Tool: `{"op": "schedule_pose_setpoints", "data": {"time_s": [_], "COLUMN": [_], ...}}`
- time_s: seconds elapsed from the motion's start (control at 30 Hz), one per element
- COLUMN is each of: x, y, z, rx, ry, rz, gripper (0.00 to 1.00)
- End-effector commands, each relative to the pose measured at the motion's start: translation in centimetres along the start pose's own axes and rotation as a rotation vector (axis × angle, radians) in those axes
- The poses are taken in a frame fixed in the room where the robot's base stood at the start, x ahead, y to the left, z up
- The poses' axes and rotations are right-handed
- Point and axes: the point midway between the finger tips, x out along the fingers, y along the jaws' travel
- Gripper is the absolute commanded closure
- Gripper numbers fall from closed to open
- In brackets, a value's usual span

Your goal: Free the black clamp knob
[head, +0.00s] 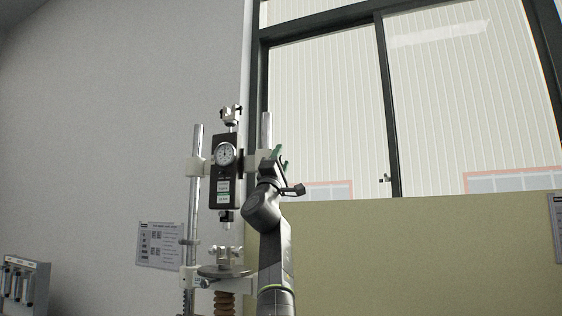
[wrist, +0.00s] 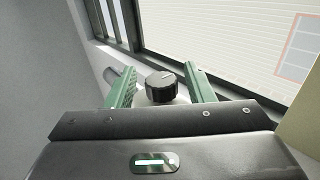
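The black clamp knob (wrist: 161,86) shows in the wrist view as a ribbed round cap with a light mark line on its top. It sits on a pale clamp body (wrist: 146,99). My gripper (wrist: 160,82) is open, with one green finger on each side of the knob and a gap on both sides. In the head view my gripper (head: 279,158) is at the right column of the hardness tester (head: 225,185), beside the pale crosshead. The knob is hidden there behind my arm.
The tester has a dial gauge (head: 226,154), two steel columns and a round lower table (head: 224,271). A notice (head: 160,245) hangs on the wall at left. A rack (head: 24,282) stands at lower left. A window (head: 420,100) and yellowish panel (head: 420,255) are behind, at right.

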Motion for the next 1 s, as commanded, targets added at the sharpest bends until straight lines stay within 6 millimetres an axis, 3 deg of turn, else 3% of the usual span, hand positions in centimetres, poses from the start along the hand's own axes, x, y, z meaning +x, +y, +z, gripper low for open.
{"op": "schedule_pose_setpoints", "data": {"time_s": [0.37, 1.0], "x": [-1.0, -7.6], "y": [-0.3, -0.4], "z": [0.0, 0.0], "rx": [0.0, 0.0], "ry": [0.0, 0.0], "rz": [-0.001, 0.0], "gripper": [0.52, 0.52]}}
